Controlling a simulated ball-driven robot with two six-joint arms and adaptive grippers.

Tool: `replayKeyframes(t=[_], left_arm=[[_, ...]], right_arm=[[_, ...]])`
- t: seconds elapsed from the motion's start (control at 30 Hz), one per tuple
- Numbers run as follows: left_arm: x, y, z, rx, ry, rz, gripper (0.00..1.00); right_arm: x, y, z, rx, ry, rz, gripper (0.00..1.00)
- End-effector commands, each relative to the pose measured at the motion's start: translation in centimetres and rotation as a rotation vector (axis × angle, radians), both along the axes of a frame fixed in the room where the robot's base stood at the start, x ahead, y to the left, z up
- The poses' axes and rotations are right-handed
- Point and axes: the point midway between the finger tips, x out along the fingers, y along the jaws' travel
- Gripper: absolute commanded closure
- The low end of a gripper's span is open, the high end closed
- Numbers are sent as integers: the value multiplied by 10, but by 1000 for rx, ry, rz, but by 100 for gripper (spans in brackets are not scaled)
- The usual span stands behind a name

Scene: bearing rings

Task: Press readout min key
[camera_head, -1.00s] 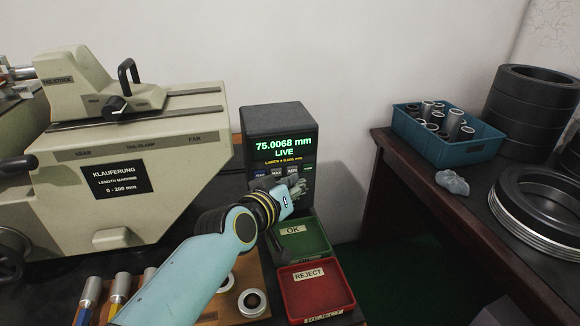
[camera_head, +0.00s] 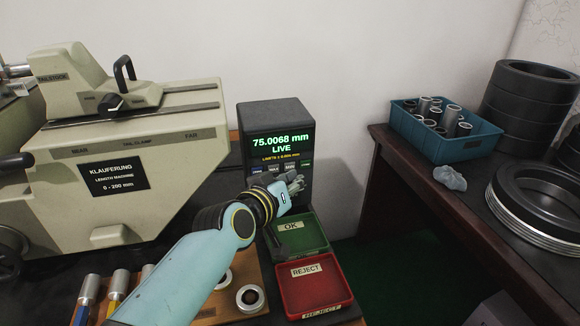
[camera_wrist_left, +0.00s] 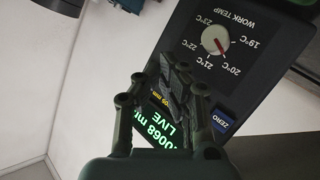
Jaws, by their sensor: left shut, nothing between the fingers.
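My left gripper (camera_head: 291,183) is shut and empty, at the readout's front just below the key row. In the left wrist view its fingers (camera_wrist_left: 180,85) overlap the readout face and hide most keys; the blue ZERO key (camera_wrist_left: 222,122) shows beside them. I cannot tell whether the fingers touch the min key. My right gripper is not seen.
A green OK tray (camera_head: 297,236) and a red REJECT tray (camera_head: 316,286) sit below the readout. The length machine (camera_head: 130,160) stands left. A blue crate (camera_head: 446,144) of rings is on the right table. A work temp dial (camera_wrist_left: 214,40) is on the readout.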

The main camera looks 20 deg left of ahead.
Motion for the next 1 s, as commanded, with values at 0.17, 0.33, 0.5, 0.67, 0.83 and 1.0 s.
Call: replayKeyframes(t=[0.17,0.33,0.5,0.67,0.83,1.0], left_arm=[[0,0,0,0,0,0,100],[1,0,0,0,0,0,100],[5,4,0,1,0,0,100],[7,5,0,0,1,0,100],[7,5,0,0,0,0,100],[7,5,0,0,0,0,100]], right_arm=[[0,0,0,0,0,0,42],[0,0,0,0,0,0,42],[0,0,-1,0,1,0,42],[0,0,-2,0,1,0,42],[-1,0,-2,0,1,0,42],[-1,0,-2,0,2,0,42]])
